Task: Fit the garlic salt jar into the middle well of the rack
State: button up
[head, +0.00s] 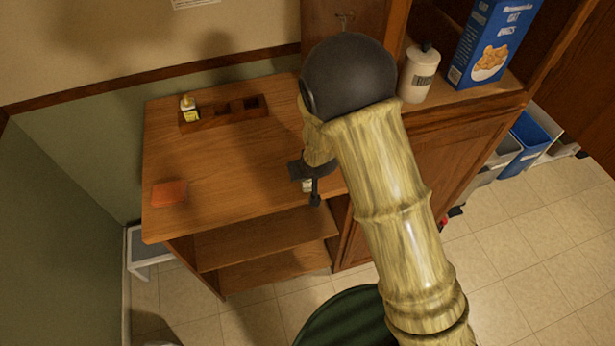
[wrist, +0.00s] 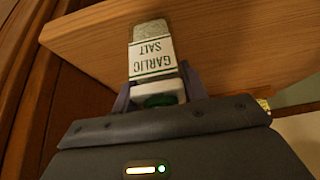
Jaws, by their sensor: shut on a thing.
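The garlic salt jar (wrist: 151,55) is held in my gripper (wrist: 155,95), its label upside down in the wrist view and its green cap toward the palm. In the head view my gripper (head: 306,178) is at the right side of the wooden counter, with a small part of the jar (head: 307,186) showing between the fingers. The dark wooden rack (head: 216,121) lies at the back of the counter, to the left of and apart from my gripper. A yellow-labelled bottle (head: 188,106) stands in its left well. The middle and right wells look empty.
An orange-red block (head: 170,192) lies at the counter's front left. A white canister (head: 419,75) and a blue cereal box (head: 492,42) stand on the shelf at right. The counter between rack and front edge is mostly clear. Open shelves (head: 265,239) lie below.

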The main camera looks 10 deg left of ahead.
notch_tip(320, 180, up, 10)
jog(key=shift+r+b, duration=0.1)
jog(key=shift+b, duration=0.85)
